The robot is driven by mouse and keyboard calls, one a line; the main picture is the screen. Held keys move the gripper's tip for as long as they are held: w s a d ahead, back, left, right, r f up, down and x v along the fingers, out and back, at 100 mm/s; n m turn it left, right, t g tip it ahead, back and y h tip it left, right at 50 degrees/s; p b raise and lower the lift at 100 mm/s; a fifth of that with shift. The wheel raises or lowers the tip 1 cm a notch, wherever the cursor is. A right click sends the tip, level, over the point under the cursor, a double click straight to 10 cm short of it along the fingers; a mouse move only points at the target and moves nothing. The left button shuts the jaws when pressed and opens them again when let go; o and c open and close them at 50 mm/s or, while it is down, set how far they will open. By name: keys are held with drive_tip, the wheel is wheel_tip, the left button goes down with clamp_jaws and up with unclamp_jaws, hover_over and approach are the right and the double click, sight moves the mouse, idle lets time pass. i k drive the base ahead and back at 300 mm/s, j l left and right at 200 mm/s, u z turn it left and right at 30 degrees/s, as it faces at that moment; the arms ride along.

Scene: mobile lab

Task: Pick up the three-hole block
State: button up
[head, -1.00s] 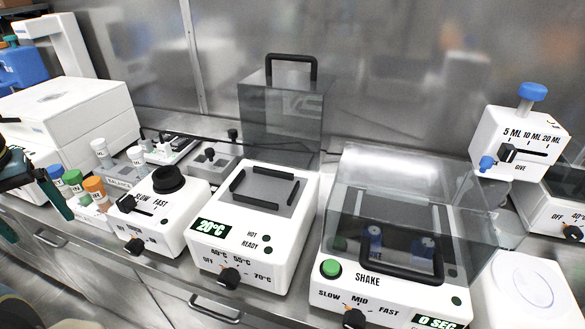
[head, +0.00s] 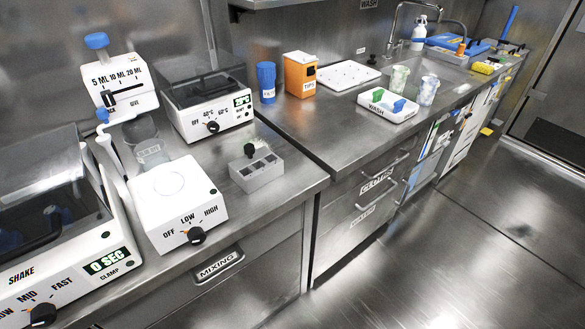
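In the head view, a small grey block (head: 257,171) with several square openings in its top and a black knob stands on the steel bench. It is right of the white OFF/LOW/HIGH device, near the bench's front right corner. It looks like the three-hole block; the openings appear to be three. It stands upright with nothing touching it. My gripper is not in this view.
The white stirrer (head: 177,200) stands left of the block, and a white heater with a dark lid (head: 208,105) stands behind it. A shaker (head: 60,255) is far left. A WASH tray (head: 387,105) sits on the bench at right. Open floor (head: 430,250) lies in front.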

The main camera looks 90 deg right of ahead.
sight(251, 171)
drive_tip(key=k+l+z, duration=0.15)
drive_tip(key=l+z, duration=0.15)
drive_tip(key=z, duration=0.2)
drive_tip(key=k+l+z, duration=0.1)
drive_tip(key=l+z, duration=0.4)
drive_tip(key=l, duration=0.35)
